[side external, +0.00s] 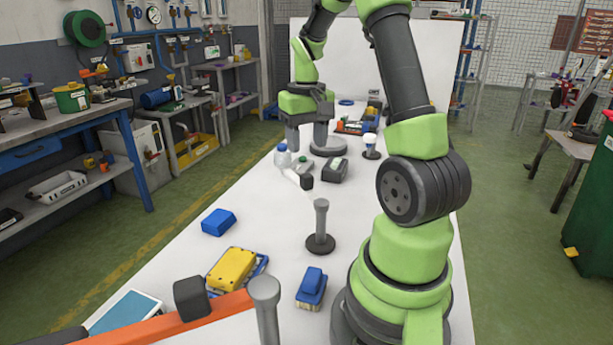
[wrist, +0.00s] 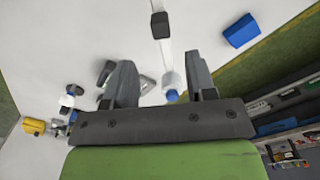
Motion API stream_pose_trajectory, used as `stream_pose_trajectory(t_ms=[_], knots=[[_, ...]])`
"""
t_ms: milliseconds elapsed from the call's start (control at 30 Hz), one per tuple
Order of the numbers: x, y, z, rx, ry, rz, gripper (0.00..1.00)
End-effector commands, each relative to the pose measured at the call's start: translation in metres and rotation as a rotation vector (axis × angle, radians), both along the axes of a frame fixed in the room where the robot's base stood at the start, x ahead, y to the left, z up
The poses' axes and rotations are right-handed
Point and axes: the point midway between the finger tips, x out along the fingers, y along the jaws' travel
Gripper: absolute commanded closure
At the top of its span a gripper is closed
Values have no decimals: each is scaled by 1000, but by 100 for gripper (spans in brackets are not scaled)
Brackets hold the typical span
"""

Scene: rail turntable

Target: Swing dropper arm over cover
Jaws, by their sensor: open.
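A thin white arm (wrist: 165,58), likely the dropper arm, carries a black block (side external: 306,182); the block also shows in the wrist view (wrist: 160,25). A white and blue bottle-like piece (side external: 283,157) is at its far end. A grey post on a round black base (side external: 320,228) stands near its other end; the joint is hard to see. My gripper (side external: 307,138) is open and empty above the table, beyond the black block, with fingers pointing down. In the wrist view my fingers (wrist: 160,82) frame the arm's bottle end, apart from the black block. I cannot tell which object is the cover.
An orange arm (side external: 150,327) with a black block and grey post crosses the near edge. A yellow block (side external: 231,268), a blue block (side external: 218,222) and a blue brush-like item (side external: 312,287) lie nearby. A dark box (side external: 335,170) sits close to my gripper. White table remains clear around the post.

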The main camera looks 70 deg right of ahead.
Motion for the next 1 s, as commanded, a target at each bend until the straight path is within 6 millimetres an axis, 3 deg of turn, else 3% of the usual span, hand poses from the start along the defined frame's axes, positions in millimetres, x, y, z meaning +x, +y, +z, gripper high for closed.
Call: stream_pose_trajectory(t_ms=[400, 567, 833, 1000], knots=[[0, 1, -72, 3, 2, 0, 49], [0, 1, -83, 1, 0, -1, 49], [0, 1, -84, -1, -1, -1, 49], [0, 1, -84, -1, -2, -1, 86]])
